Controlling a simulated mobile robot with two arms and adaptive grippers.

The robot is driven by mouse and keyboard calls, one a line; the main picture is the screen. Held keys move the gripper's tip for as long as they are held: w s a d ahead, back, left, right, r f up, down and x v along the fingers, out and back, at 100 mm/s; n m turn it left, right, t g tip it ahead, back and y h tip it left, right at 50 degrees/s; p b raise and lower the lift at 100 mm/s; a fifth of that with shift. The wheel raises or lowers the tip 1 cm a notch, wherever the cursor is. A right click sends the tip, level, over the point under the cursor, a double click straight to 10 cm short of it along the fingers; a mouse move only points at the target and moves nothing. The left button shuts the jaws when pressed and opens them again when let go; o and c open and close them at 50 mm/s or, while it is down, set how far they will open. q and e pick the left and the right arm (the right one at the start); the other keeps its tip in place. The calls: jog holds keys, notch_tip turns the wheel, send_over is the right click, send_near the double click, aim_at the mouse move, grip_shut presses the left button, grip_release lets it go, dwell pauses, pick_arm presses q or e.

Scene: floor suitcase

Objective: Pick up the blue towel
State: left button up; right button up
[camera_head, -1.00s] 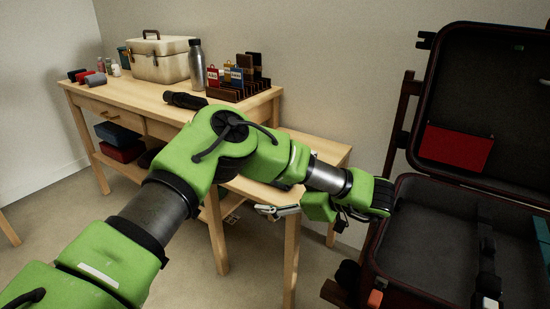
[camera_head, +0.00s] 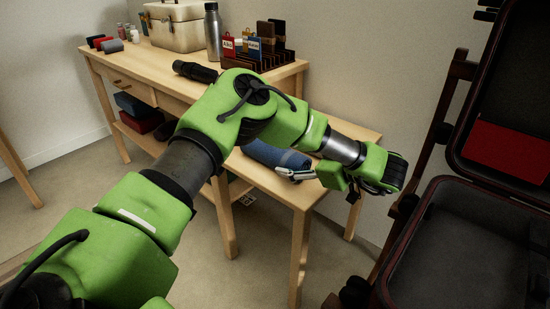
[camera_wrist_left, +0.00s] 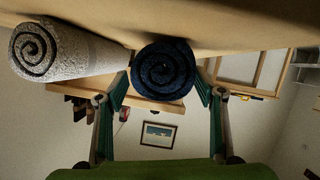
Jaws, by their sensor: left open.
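The blue towel (camera_head: 275,156) is rolled up and lies on the low wooden table, partly hidden behind my left arm in the head view. In the left wrist view the rolled blue towel (camera_wrist_left: 165,70) shows its dark spiral end. My left gripper (camera_head: 293,174) is beside the near end of the towel in the head view. In the wrist view its two fingers stand open (camera_wrist_left: 163,90), one on each side of the towel's end, with no visible grip on it. My right gripper is not in view.
A grey-white rolled towel (camera_wrist_left: 65,50) lies close beside the blue one. The low table (camera_head: 268,183) adjoins a taller bench with a bottle (camera_head: 213,32), a case (camera_head: 172,26) and a card rack (camera_head: 262,56). An open suitcase (camera_head: 470,245) stands at the right.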

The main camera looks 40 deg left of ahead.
pick_arm(q)
jog(key=b+x, duration=0.1)
jog(key=x, duration=0.1)
jog(key=b+x, duration=0.1)
jog(key=x, duration=0.2)
jog(key=shift+s+f+b, duration=0.1)
jog(key=shift+s+b, duration=0.1)
jog(key=shift+b, duration=0.15)
jog(key=shift+a, duration=0.3)
jog(key=shift+c, duration=0.3)
jog(key=c, duration=0.9)
